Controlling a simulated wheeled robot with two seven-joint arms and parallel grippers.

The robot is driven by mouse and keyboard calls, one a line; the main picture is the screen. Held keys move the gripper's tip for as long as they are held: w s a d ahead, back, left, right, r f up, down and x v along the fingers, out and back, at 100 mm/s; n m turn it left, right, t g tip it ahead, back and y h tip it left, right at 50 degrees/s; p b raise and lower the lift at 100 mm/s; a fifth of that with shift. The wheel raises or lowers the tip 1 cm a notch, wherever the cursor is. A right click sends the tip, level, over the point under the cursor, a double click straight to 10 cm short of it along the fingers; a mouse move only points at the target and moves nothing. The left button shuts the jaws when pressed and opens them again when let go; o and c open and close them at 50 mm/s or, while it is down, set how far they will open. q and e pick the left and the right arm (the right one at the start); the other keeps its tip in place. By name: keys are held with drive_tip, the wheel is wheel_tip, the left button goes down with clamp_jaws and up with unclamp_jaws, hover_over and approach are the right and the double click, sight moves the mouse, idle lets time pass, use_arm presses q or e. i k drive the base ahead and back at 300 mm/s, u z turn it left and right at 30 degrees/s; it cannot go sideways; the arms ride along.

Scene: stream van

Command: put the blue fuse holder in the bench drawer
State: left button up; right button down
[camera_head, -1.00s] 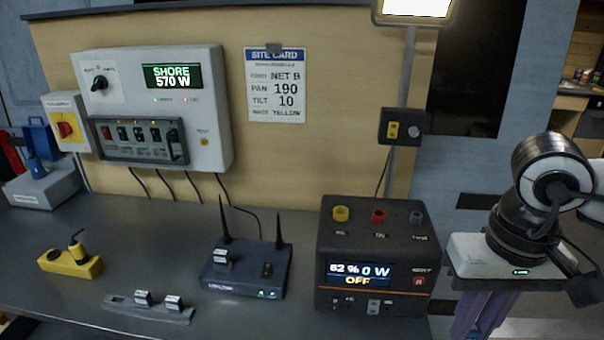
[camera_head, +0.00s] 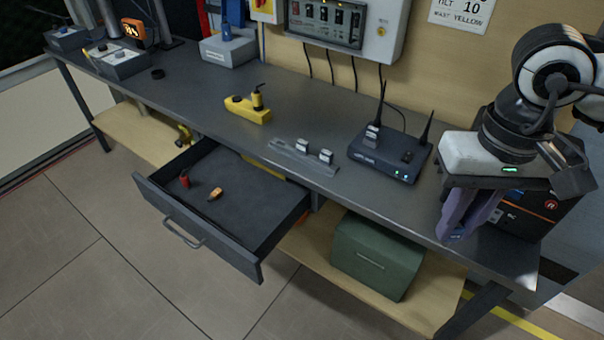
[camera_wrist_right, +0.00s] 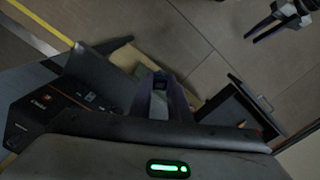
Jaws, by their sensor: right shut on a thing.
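My right gripper (camera_head: 462,212), with purple fingers, is at the right, above the bench's front edge beside the black power box. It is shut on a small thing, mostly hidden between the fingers. In the right wrist view a pale bluish-grey piece of the blue fuse holder (camera_wrist_right: 159,104) shows there; its outline is unclear. The bench drawer (camera_head: 178,232) is pulled open at the lower left, well away from this gripper. A red piece (camera_head: 184,179) and an orange piece (camera_head: 215,193) lie in it. My left gripper (camera_wrist_right: 262,32) shows small in the right wrist view, apparently open and empty.
On the bench stand a dark router (camera_head: 390,158) with two antennas, a grey strip (camera_head: 290,160) with small blocks, and a yellow tool (camera_head: 247,110). The black power box (camera_head: 530,212) is by my right gripper. A green case (camera_head: 375,258) sits on the lower shelf.

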sight(233, 217)
drive_tip(key=u, duration=0.5)
drive_tip(key=i, duration=0.95)
drive_tip(key=u, duration=0.75)
